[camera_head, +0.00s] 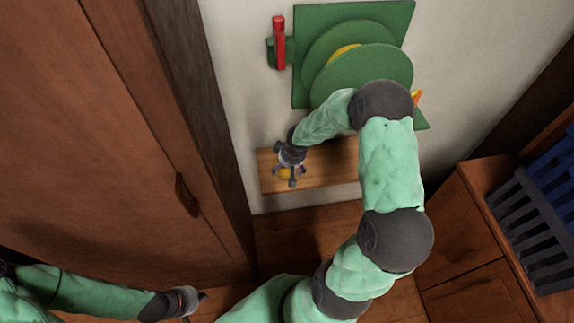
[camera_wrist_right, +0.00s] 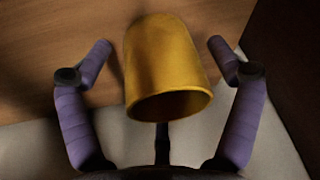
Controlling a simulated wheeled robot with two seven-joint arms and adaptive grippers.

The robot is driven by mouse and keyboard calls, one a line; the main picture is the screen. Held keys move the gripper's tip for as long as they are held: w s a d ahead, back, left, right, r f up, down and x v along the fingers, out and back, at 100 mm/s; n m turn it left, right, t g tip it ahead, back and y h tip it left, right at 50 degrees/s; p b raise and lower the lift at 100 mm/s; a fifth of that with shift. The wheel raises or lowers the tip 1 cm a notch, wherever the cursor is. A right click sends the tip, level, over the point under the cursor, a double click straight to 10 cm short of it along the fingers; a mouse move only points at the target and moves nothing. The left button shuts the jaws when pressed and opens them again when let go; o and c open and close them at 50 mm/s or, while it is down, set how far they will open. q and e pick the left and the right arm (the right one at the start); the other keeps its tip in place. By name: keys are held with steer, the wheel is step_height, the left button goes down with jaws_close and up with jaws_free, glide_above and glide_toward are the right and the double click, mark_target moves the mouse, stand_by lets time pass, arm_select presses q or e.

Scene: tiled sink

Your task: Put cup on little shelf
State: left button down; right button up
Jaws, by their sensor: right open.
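The yellow cup (camera_wrist_right: 168,60) is in the middle of the right wrist view, its rim towards the camera and its closed end away. In the head view a bit of the cup (camera_head: 286,174) shows at my right gripper (camera_head: 290,178), in front of the wooden little shelf (camera_head: 333,166). The shelf's wood (camera_wrist_right: 50,60) fills the area behind the cup in the wrist view. My right gripper's open purple fingers (camera_wrist_right: 160,50) stand either side of the cup, with gaps visible on both sides. My left gripper (camera_head: 198,298) is low at the left, its fingers too small to judge.
A green panel with round discs (camera_head: 365,72) and a red handle (camera_head: 279,43) is on the pale wall above the shelf. A wooden door (camera_head: 100,120) stands at left. A wooden cabinet (camera_head: 480,295) with a dark crate (camera_head: 530,230) is at right.

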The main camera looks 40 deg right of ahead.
steer(key=p+v, duration=0.5)
steer(key=v, duration=0.5)
steer(key=shift+r, duration=0.25)
steer(key=shift+p+v, duration=0.45)
steer(key=shift+v, duration=0.35)
